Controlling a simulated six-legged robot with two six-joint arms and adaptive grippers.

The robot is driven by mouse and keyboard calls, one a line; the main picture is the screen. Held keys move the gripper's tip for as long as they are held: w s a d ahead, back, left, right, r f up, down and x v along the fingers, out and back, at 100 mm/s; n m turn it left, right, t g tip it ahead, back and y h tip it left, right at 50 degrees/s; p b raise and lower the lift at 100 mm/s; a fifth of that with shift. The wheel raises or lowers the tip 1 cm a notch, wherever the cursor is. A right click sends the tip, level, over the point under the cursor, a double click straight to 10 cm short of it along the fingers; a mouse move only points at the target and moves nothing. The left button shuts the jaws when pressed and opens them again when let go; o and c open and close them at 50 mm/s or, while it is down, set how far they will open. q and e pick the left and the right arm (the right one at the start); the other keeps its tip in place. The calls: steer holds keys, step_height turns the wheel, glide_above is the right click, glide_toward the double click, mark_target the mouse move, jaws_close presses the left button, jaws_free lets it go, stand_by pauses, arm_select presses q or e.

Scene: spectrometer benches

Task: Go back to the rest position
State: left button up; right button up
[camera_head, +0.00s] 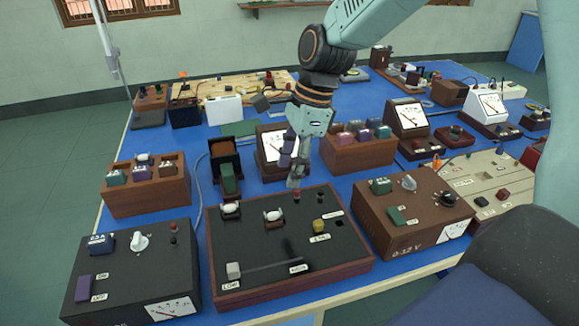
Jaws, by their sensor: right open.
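My right gripper (292,172) hangs pointing down over the middle of the blue bench (350,188). Its arm comes in from the top right. The jaws are open, and I see nothing held between them. The fingertips appear just above or behind the back edge of a dark wooden-edged box (290,258) with a slider marked LOW and HIGH; I cannot tell whether they touch it. A meter (268,140) stands behind the gripper and is partly hidden by it. My left gripper is out of view.
Wooden racks with coloured blocks (145,195) (355,155) and several meters crowd the bench. Open floor (50,190) lies to the left.

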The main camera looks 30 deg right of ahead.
stand_by(0.3)
step_height(320, 180, up, 10)
steer(key=p, duration=1)
steer(key=shift+s, duration=0.2)
